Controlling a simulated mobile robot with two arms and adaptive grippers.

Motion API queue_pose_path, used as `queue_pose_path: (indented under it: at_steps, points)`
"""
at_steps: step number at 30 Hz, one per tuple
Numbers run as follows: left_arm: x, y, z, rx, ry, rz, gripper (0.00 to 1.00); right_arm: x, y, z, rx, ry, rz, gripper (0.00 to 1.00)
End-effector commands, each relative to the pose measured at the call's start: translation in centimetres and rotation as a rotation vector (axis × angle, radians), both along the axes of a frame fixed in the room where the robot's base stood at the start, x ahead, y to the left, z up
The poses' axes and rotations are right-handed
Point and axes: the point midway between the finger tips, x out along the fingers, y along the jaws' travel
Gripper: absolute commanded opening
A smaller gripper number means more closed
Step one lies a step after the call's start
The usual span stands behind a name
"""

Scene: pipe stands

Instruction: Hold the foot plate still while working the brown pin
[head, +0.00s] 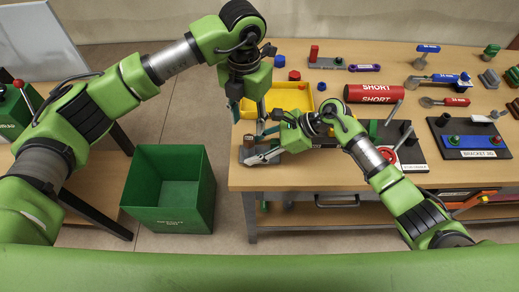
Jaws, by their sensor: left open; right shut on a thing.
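The foot plate (246,159) is a small grey piece at the table's front left corner. A small brownish upright bit, which looks like the brown pin (248,141), stands at its left end; its details are too small to tell. My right gripper (266,146) comes in from the right, low over the plate, and is shut on it; its fingers hide part of the plate. My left gripper (250,110) points down from above, open, over the table's left edge just above the plate. I cannot tell whether it touches the pin.
A yellow tray (298,99) lies right behind both grippers. A red SHORT cylinder (374,92) lies farther back. A green bin (168,190) stands on the floor left of the table.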

Motion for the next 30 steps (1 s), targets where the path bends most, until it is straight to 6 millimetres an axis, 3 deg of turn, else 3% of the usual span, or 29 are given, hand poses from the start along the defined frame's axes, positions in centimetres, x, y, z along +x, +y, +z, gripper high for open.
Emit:
queue_pose_path:
  at_steps: [17, 30]
  points:
    - [0.0, 0.0, 0.0, 0.0, -0.002, 0.0, 0.38, 0.0, 0.0, 0.0, 0.0, -0.001, -0.001, 0.15]
    - [0.0, 0.0, -1.9, 0.0, 0.001, 0.001, 0.38, 0.0, 0.0, 0.0, 0.0, -0.001, -0.001, 0.15]
